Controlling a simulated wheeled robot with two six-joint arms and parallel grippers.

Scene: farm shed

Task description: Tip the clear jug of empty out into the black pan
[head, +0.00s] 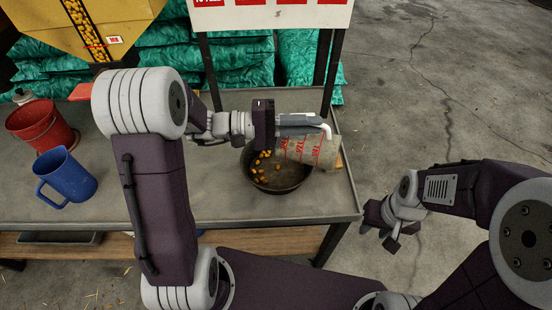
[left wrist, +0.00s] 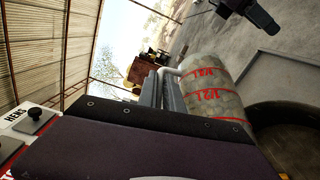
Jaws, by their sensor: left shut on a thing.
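The clear jug (head: 314,152) with red measuring marks is tilted far over above the right part of the black pan (head: 278,188). My left gripper (head: 298,122) is shut on the jug's pale handle. In the left wrist view the jug (left wrist: 212,88) lies sideways beside the gripper fingers (left wrist: 165,90), and part of the dark pan (left wrist: 285,120) shows at the right. Several yellow-orange pieces lie in the pan. The jug's inside is hard to make out. My right gripper (head: 382,222) is empty, off the table's right edge; its fingers appear apart.
A blue jug (head: 66,180) and a red container (head: 40,125) stand at the left of the grey table (head: 225,200). A yellow hopper (head: 100,20) with yellow pieces in its window is at the back left. A sign (head: 275,14) on posts stands behind the pan. Concrete floor lies right.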

